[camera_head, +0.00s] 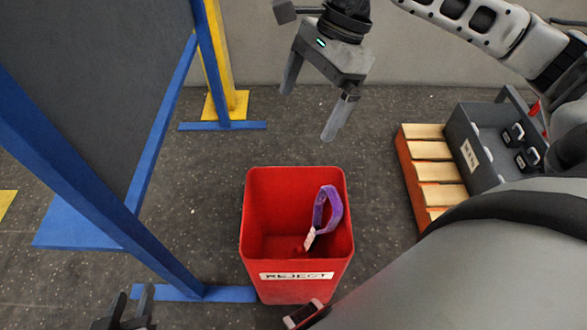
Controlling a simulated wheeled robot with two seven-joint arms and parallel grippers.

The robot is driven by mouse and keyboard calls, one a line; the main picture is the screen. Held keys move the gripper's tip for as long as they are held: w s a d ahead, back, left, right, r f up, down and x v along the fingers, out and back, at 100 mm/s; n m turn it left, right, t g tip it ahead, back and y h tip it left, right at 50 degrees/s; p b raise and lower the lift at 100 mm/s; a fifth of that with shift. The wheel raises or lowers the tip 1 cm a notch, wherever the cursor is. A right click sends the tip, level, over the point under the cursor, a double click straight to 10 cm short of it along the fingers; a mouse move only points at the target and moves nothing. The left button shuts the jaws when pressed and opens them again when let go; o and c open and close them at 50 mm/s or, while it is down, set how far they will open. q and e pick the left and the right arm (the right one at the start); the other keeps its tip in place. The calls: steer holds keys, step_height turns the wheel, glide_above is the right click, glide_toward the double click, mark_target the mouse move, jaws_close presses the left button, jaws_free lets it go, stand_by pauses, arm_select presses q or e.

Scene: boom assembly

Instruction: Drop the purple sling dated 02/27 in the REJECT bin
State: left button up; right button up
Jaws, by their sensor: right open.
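The purple sling (335,205) is a loop inside the red REJECT bin (262,255), leaning against the right inner wall. A pale tag (310,238) hangs at its lower end; its date is too small to read. My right gripper (307,112) is above and behind the bin, fingers spread, with nothing between them. It is apart from the sling. My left gripper (133,297) shows only partly at the bottom left edge, with its fingers apart and nothing visible between them.
A blue-framed dark panel (100,90) stands at the left, its blue foot reaching near the bin. A yellow post (218,60) stands behind it. At the right, a grey crate (465,150) with dark items sits on a wooden pallet (436,172). Floor is clear between bin and pallet.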

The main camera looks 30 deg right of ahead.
steer(key=v, duration=1)
steer(key=shift+r+p, duration=0.3)
steer(key=shift+p, duration=0.1)
